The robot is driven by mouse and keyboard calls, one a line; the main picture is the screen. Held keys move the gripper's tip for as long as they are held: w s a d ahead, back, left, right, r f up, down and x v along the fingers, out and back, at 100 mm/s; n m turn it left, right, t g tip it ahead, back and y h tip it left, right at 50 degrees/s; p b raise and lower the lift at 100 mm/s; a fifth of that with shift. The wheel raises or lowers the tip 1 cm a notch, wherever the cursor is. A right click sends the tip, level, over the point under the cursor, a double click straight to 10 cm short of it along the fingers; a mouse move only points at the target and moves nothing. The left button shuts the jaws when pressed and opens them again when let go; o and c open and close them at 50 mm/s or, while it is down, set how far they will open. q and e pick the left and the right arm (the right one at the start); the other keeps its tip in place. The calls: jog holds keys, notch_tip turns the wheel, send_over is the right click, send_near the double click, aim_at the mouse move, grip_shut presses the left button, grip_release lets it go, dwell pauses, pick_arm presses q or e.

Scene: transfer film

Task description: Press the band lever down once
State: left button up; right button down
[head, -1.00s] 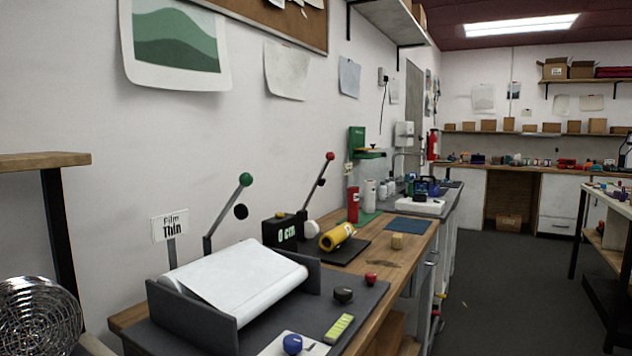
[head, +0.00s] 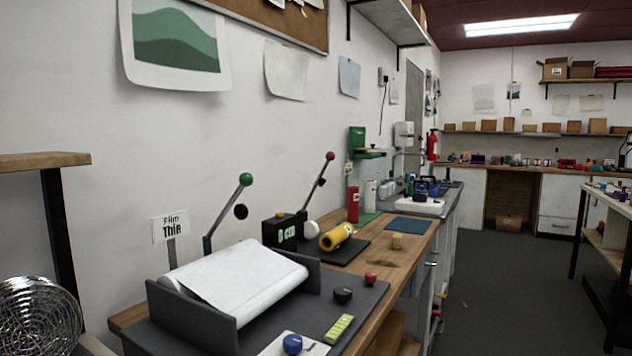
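Two levers stand at the back of the bench. One has a green knob (head: 246,179) on a dark arm and stands behind the film roll. The other has a red knob (head: 330,156) and stands behind a black box (head: 284,231) reading "0 cm". Both lean up and to the right. No label shows which is the band lever. A large white film roll (head: 235,276) lies between grey side plates. Neither of my grippers is in view.
The wooden bench (head: 414,244) carries a yellow roll (head: 336,236), a black knob (head: 343,294), a red knob (head: 370,279), a blue knob (head: 292,344) and a green strip (head: 339,328). A round metal mesh thing (head: 40,318) is at lower left. The floor (head: 500,285) to the right is clear.

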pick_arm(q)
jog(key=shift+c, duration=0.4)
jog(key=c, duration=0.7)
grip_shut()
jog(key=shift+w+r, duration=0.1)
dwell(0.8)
